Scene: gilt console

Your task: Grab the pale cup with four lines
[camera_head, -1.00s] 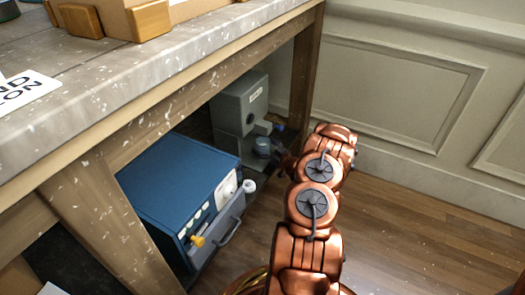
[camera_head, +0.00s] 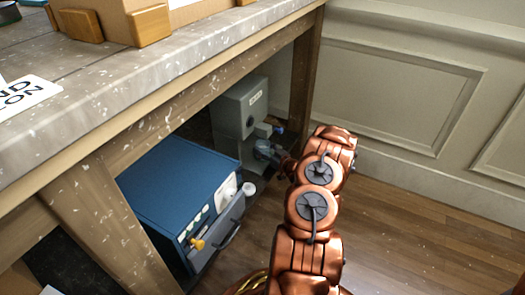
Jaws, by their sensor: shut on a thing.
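A small pale grey-blue cup-like thing (camera_head: 263,147) is at the front of the grey machine under the table. It is tiny and partly covered, and I cannot make out any lines on it. My gripper (camera_head: 272,153) reaches in from the right at the end of my copper arm. Its dark fingers are at this thing and appear shut on it. The fingertips are small and partly hidden, so the exact hold is unclear. A small white round thing (camera_head: 249,188) is by the right side of the blue box, apart from my gripper.
The grey machine (camera_head: 239,108) stands under the table, behind the blue box (camera_head: 180,190) with a handle and yellow knob. The table edge (camera_head: 190,78) and its legs (camera_head: 305,75) frame the space. Wooden floor (camera_head: 430,225) is open on the right, before a panelled wall.

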